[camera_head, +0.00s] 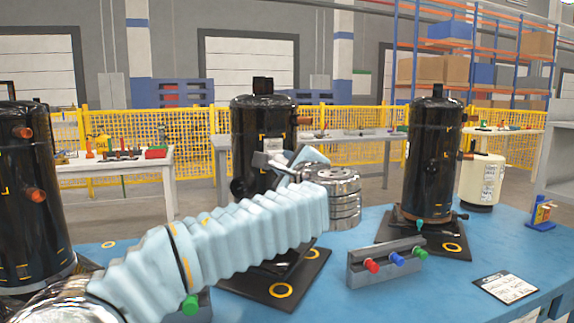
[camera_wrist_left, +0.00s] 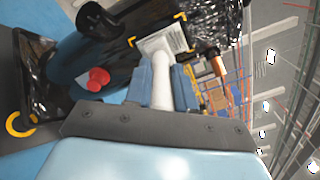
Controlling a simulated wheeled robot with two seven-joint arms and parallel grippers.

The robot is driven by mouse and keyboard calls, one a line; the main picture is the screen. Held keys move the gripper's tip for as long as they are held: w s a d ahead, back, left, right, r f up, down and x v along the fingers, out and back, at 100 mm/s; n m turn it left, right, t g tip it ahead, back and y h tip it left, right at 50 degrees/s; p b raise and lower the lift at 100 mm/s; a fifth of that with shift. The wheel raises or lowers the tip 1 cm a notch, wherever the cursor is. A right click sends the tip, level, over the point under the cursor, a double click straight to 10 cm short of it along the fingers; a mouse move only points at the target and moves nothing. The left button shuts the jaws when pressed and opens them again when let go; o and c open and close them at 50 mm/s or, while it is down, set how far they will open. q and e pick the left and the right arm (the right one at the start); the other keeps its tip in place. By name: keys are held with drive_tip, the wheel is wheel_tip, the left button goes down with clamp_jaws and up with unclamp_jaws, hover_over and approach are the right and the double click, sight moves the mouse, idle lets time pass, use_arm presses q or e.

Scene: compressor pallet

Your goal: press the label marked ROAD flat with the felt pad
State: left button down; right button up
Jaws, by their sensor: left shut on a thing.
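My left gripper (camera_head: 287,160) is at the front of the middle black compressor (camera_head: 247,120). It is shut on the pale handle of the felt pad (camera_wrist_left: 162,88), which stands out between the blue fingers in the left wrist view. The pad's end lies over a whitish label (camera_wrist_left: 176,38) framed by yellow corner marks on the black shell. The print is too small to read, and the pad hides part of the label. I cannot tell whether the pad touches it. In the head view the pad (camera_head: 262,160) shows as a light grey piece before the shell. My right gripper is not in view.
A grey rack (camera_head: 385,262) with red, blue and green knobs stands on the blue table (camera_head: 365,300). Other black compressors stand at left (camera_head: 28,190) and right (camera_head: 430,165). A printed card (camera_head: 505,287) lies at the front right. My left arm crosses the table's left half.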

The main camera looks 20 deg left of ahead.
use_arm(q)
drive_tip(key=shift+w+a, duration=0.25)
drive_tip(key=shift+w, duration=0.1)
idle(0.6)
drive_tip(key=shift+s+d, duration=0.1)
drive_tip(key=shift+v, duration=1.6)
drive_tip(key=shift+w+a+f+b, duration=0.5)
drive_tip(key=shift+w+a+f, duration=0.2)
drive_tip(key=shift+w+f, duration=0.3)
drive_tip(key=shift+w, duration=0.1)
drive_tip(key=shift+w+a, duration=0.3)
drive_tip(key=shift+w, duration=0.05)
